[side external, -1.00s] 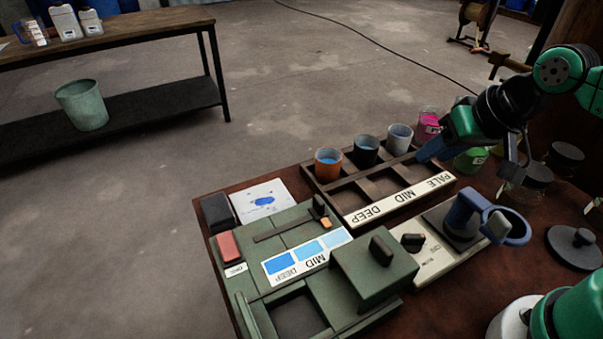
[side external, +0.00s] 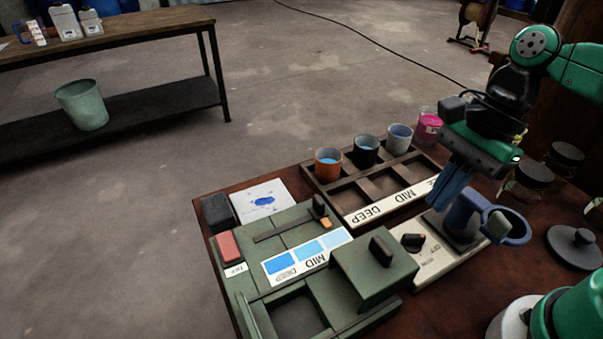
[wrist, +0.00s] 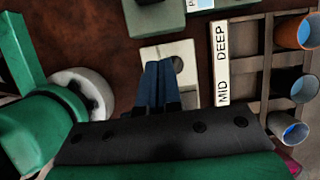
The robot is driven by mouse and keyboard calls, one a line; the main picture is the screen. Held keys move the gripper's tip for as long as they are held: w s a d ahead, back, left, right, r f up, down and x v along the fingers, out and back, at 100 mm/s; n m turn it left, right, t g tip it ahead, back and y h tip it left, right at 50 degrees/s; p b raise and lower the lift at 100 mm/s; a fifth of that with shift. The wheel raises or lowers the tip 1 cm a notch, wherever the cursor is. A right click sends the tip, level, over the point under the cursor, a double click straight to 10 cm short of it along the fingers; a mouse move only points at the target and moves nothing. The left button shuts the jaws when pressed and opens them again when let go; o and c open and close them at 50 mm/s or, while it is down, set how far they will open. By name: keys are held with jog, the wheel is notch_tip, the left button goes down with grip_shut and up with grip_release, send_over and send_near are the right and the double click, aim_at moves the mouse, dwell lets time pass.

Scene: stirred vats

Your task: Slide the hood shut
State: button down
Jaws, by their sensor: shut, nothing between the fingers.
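The hood (side external: 372,275) is a green box with a dark upright handle (side external: 381,250). It sits at the right of the green machine (side external: 250,295), beside an open square well (side external: 298,316) that it leaves uncovered. My gripper (side external: 437,206) is shut and empty, its blue fingers pointing down above and beyond the hood, near the blue ring holder. In the wrist view my gripper (wrist: 158,66) hangs over the cream base (wrist: 185,50), and only part of the green machine (wrist: 155,18) shows at the top edge.
A blue ring holder (side external: 515,228) stands on the cream base (side external: 432,262) with a dark knob. A rack (side external: 335,190) with orange, black and grey cups lies behind. Lidded jars and a loose dark lid (side external: 574,246) are at the right.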

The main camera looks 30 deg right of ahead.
aim_at(395, 247)
jog(key=x, duration=0.3)
jog(key=shift+a+f, duration=0.15)
jog(key=shift+f, duration=0.2)
jog(key=a, duration=0.3)
jog(key=shift+a, duration=0.5)
jog(key=a, duration=1.2)
jog(key=shift+a, duration=0.1)
